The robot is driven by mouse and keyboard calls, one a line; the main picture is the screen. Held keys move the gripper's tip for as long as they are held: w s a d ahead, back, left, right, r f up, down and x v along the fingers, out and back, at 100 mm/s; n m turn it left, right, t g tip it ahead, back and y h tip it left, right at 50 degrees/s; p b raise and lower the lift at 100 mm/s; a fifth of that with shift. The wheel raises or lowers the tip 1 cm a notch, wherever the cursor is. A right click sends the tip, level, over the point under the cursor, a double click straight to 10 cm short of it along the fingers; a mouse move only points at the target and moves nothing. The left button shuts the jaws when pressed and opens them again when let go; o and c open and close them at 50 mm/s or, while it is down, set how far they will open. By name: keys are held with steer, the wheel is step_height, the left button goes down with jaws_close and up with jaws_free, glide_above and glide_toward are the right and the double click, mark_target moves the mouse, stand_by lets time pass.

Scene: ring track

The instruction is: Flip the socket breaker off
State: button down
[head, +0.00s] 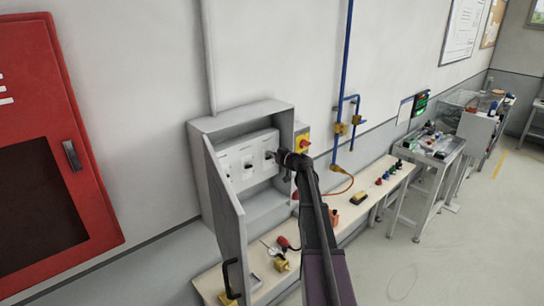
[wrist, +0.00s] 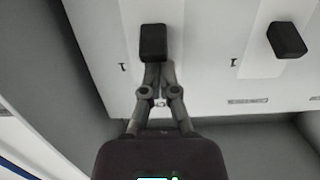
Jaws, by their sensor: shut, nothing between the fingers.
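An open grey breaker box (head: 240,120) hangs on the wall in the head view. Inside is a white panel (head: 235,155) with a row of dark toggles, one of them a middle toggle (head: 248,165). My gripper (head: 277,155) is at the panel's right end. In the wrist view, my gripper (wrist: 158,68) is shut and empty, its fingertips at the lower edge of a black toggle (wrist: 153,40). I cannot tell whether they touch. A second black toggle (wrist: 287,39) is to the right. The labels are unreadable, so I cannot tell which is the socket breaker.
The box door (head: 228,200) stands open on the left. A yellow switch with a red knob (head: 303,141) is just right of the box. A bench (head: 375,190) with small items runs below along the wall. A red cabinet (head: 55,130) is at left.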

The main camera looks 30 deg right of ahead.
steer(key=shift+s+f+t+b, duration=0.15)
steer(key=shift+t+b, duration=0.25)
steer(key=shift+b, duration=0.35)
steer(key=shift+d+f+t+b, duration=0.15)
steer(key=shift+t+b, duration=0.15)
steer(key=shift+b, duration=0.2)
stand_by(0.3)
